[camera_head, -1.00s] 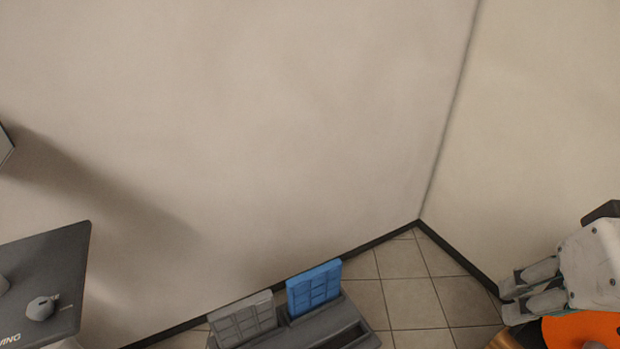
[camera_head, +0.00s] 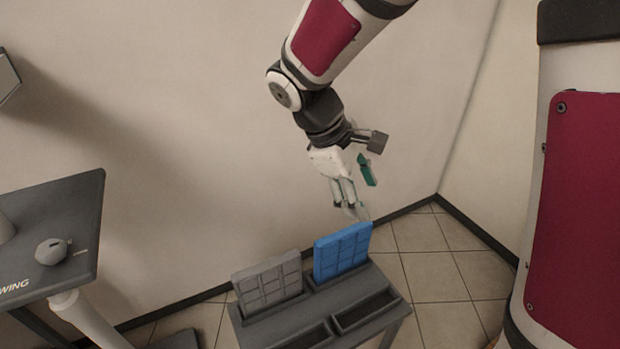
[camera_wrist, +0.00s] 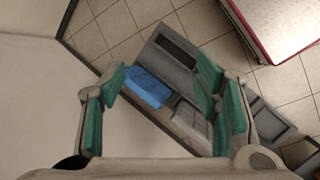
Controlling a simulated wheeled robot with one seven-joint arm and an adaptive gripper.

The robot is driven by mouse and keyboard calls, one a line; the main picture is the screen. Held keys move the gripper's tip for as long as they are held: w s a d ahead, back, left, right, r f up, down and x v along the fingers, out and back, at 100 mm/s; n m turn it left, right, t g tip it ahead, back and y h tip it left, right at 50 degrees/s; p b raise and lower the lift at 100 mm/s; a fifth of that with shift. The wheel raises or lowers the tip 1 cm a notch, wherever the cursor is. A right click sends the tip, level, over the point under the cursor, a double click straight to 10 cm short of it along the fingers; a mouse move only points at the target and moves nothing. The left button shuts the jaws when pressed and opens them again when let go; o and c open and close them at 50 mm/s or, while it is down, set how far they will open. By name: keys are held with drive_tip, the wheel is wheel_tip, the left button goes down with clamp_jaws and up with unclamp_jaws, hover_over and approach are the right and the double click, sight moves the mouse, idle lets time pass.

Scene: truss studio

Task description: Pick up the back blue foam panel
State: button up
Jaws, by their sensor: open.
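The blue foam panel (camera_head: 342,252), with a grid of raised squares, stands upright in a back slot of a dark grey rack (camera_head: 325,300). It is the only blue panel I can see. It also shows in the wrist view (camera_wrist: 146,88), between my fingers and some way beyond them. My gripper (camera_head: 358,192) hangs above the blue panel, fingers pointing down, apart from it. In the wrist view my gripper (camera_wrist: 160,82) has its teal-padded fingers wide apart with nothing between them.
A grey panel (camera_head: 268,283) stands in the slot left of the blue one. The rack's front slots look empty. A dark table (camera_head: 60,225) with a small grey object (camera_head: 52,250) is at left. A wall (camera_head: 180,150) rises close behind the rack.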

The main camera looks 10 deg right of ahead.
drive_tip(key=w+a+f+n+t+h+b, duration=0.1)
drive_tip(key=w+a+f+n+h+b, duration=0.2)
drive_tip(key=f, duration=0.4)
drive_tip(key=w+a+f+n+h+b, duration=0.1)
drive_tip(key=w+a+f+n+b, duration=0.15)
drive_tip(key=w+f, duration=0.45)
drive_tip(key=n+t+h+b, duration=0.3)
drive_tip(key=n+t+b, duration=0.1)
drive_tip(key=n, duration=0.2)
approach(341, 233)
drive_tip(key=shift+w+d+f+h+b, duration=0.3)
drive_tip(key=shift+w+d+f+b, duration=0.5)
drive_tip(key=shift+w+d, duration=0.25)
drive_tip(key=shift+s+b+x, duration=0.2)
drive_tip(key=shift+b+x, duration=0.1)
drive_tip(key=shift+x, duration=0.7)
drive_tip(key=shift+s+b+x, duration=0.15)
drive_tip(key=shift+b+x, duration=0.2)
drive_tip(key=shift+x, duration=0.65)
drive_tip(key=shift+s+b+x, duration=0.2)
drive_tip(key=shift+b+x, duration=0.1)
drive_tip(key=shift+x, duration=0.7)
drive_tip(key=shift+d, duration=0.2)
clamp_jaws()
